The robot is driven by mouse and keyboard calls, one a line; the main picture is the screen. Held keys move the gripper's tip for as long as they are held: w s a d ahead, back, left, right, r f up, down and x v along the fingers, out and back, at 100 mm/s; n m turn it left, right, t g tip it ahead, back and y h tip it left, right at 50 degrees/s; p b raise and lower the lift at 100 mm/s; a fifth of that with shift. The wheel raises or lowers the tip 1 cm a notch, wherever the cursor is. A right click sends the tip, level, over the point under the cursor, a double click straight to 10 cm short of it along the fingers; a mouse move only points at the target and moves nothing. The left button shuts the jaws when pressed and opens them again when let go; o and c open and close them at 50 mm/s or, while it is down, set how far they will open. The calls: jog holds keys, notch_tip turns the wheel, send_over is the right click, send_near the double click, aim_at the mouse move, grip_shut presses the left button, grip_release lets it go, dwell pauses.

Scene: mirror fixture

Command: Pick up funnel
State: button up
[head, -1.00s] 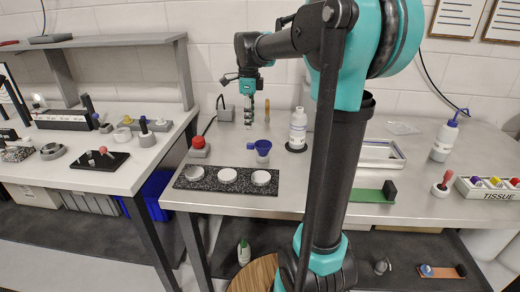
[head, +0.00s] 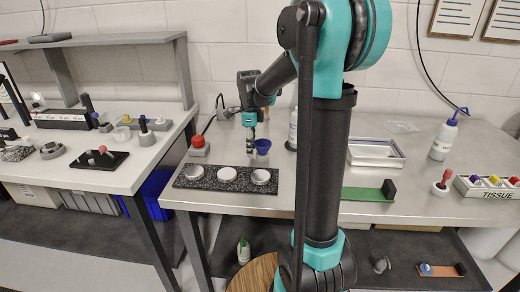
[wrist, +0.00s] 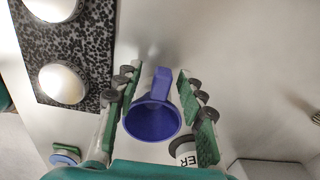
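The blue funnel (head: 263,146) stands on the grey table, behind the speckled board. In the wrist view the funnel (wrist: 153,115) lies between the two fingers of my gripper (wrist: 160,105), its wide mouth toward the camera. My gripper (head: 251,146) is low over the table at the funnel in the head view. The green-padded fingers are spread, with a visible gap on each side of the funnel. Whether a finger touches it lower down I cannot tell.
A speckled board (head: 203,184) with white discs lies in front. A red button (head: 198,142) stands to the left. A white bottle (head: 292,128) stands close on the right, partly hidden by my arm. A white tray (head: 402,158) and green plate (head: 362,194) lie further right.

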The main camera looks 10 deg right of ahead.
grip_shut()
jog(key=shift+r, duration=0.1)
dwell(0.4)
